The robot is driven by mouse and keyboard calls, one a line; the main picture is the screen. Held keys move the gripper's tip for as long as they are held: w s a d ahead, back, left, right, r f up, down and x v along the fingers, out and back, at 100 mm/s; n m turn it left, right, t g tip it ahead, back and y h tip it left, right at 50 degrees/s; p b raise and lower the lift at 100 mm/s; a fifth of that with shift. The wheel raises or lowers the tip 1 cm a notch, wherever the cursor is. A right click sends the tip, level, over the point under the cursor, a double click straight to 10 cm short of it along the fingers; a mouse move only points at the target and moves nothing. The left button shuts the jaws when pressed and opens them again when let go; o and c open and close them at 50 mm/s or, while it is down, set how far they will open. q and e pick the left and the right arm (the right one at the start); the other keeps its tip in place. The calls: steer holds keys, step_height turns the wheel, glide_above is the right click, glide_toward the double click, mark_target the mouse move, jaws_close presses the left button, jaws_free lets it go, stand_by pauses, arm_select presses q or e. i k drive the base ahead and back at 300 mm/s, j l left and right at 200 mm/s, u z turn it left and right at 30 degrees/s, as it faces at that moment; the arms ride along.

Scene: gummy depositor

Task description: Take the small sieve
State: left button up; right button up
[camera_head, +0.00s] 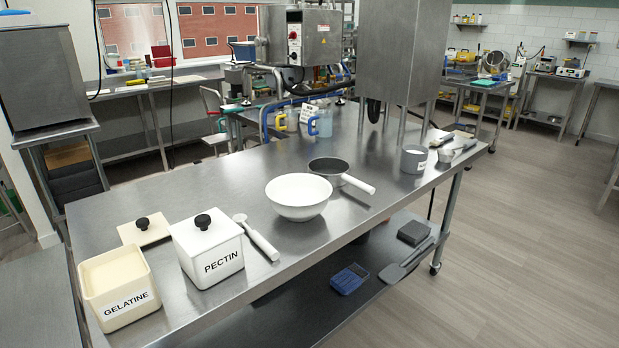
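What looks like the small sieve (329,167) is a dark, round, shallow bowl with a light rim and a thick white handle pointing to the lower right. It sits on the steel table (390,208), just behind and to the right of a white bowl (299,197). Its handle is clear of the bowl and points toward the front edge of the table. The mesh is too small to make out. Neither of my grippers is in view.
A lidded PECTIN box (208,252), an open GELATINE box (118,288), its loose lid (143,230) and a white-handled utensil (257,238) stand left. A grey labelled cup (414,159) stands right. A large steel housing (403,50) rises behind. The front right table surface is clear.

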mark_target(335, 172)
steer(key=i+l+u, duration=0.1)
steer(key=l+u, duration=0.15)
steer(key=u, duration=0.25)
steer(key=i+l+u, duration=0.1)
steer(key=l+u, duration=0.2)
steer(key=u, duration=0.2)
steer(key=l+u, duration=0.3)
steer(key=l, duration=0.55)
steer(key=i, duration=0.05)
